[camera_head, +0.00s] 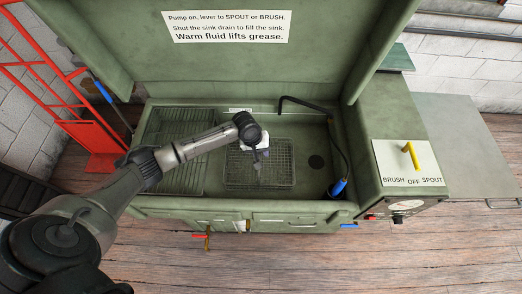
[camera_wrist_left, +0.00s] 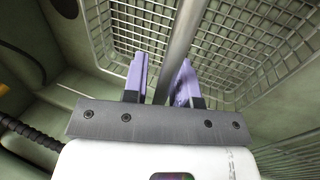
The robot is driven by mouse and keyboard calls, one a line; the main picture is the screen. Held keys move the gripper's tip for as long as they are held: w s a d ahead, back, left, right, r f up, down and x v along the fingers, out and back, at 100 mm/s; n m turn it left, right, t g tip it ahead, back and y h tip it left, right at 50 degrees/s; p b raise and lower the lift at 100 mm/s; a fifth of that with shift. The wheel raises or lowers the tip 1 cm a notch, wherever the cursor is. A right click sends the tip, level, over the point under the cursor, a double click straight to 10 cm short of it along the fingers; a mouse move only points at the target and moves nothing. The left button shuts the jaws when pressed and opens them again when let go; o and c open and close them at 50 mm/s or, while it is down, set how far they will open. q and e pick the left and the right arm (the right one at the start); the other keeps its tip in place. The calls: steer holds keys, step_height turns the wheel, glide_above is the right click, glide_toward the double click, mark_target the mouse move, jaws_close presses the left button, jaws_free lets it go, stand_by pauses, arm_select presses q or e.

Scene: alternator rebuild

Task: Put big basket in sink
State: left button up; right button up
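The big wire basket (camera_head: 283,170) is inside the green sink (camera_head: 325,185), in the middle of its basin. I cannot tell for sure whether its bottom rests on the sink floor. My left gripper (camera_head: 259,166) is over the basket, pointing down. In the left wrist view its two purple fingers (camera_wrist_left: 160,78) stand apart, with a grey bar (camera_wrist_left: 182,40), likely the basket's handle, passing between them. A gap shows between the left finger and the bar. The basket's mesh (camera_wrist_left: 240,35) lies beyond. My right gripper is not in view.
A ribbed drain shelf (camera_head: 180,150) fills the sink's left side. The round drain (camera_head: 316,162) and a black hose with a blue brush (camera_head: 338,187) are right of the basket. The raised lid (camera_head: 240,60) stands behind. A yellow lever (camera_head: 409,153) is at the right.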

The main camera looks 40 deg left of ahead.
arm_select(q)
steer(key=shift+o, duration=0.8)
steer(key=p+v, duration=0.2)
steer(key=v, duration=1)
steer(key=s+d+f+m, duration=0.2)
steer(key=s+d, duration=0.2)
steer(key=s+d+f+m, duration=0.2)
steer(key=s+d, duration=0.2)
steer(key=s+d+f+m, duration=0.2)
steer(key=s+d+f, duration=0.1)
steer(key=s+d, duration=0.2)
steer(key=shift+m, duration=0.3)
steer(key=s+r+m+t+y, duration=0.1)
steer(key=s+r+m+y, duration=0.1)
steer(key=s, duration=1.3)
steer(key=shift+d+r+m, duration=0.2)
steer(key=shift+r+m, duration=0.2)
steer(key=shift+m, duration=0.3)
